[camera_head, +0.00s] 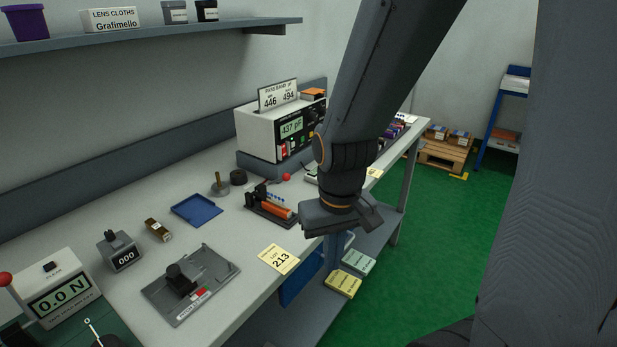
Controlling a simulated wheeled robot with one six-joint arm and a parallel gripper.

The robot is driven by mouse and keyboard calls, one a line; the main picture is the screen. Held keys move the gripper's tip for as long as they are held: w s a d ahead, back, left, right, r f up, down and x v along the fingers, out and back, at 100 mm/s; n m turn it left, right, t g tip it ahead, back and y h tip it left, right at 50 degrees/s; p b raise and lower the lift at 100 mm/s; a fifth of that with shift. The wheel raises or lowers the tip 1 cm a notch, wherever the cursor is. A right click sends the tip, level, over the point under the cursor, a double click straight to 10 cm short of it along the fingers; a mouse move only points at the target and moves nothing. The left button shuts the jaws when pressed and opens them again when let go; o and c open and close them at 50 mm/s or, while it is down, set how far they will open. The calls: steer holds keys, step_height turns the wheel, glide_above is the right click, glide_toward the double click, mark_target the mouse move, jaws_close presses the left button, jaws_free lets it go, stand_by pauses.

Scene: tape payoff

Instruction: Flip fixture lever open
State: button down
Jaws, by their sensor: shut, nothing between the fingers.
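A small dark fixture (257,204) holding an orange cylinder (275,206) sits near the bench's front edge, in front of the meter. A red ball knob (286,177) on a short thin rod shows just behind the fixture. The rod looks low and nearly level, and I cannot tell exactly where it joins. My gripper (338,222) hangs to the right of the fixture, by the bench's front edge. It is shut and empty, apart from the knob, and its fingertips are hard to make out.
A white meter (268,131) reading 437 pF stands behind the fixture. Another red knob (5,279) is at far left. Green floor (440,240) is open at right.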

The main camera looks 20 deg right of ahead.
steer(key=w+d+r+m+t+y, duration=0.1)
steer(key=w+m, duration=0.4)
steer(key=m, duration=0.5)
steer(key=w+d+r+m+t+y+p, duration=0.1)
steer(key=w+d+r+m+t+y, duration=0.1)
steer(key=m, duration=0.8)
steer(key=w+d+r+m+t+y, duration=0.2)
steer(key=w+r+m+t, duration=0.2)
steer(key=w+m, duration=0.4)
steer(key=m, duration=0.2)
steer(key=shift+d+r+m, duration=0.35)
steer(key=shift+m, duration=0.05)
steer(key=shift+f, duration=0.1)
steer(key=x, duration=0.9)
steer(key=shift+a, duration=0.2)
steer(key=w+p, duration=0.1)
steer(key=w+a+r+p, duration=0.1)
steer(key=shift+w+a+r, duration=0.1)
steer(key=shift+w+r, duration=0.1)
steer(key=shift+w, duration=0.1)
steer(key=shift+w+a+r+p, duration=0.2)
steer(key=shift+w+r+p, duration=0.1)
steer(key=shift+w, duration=0.25)
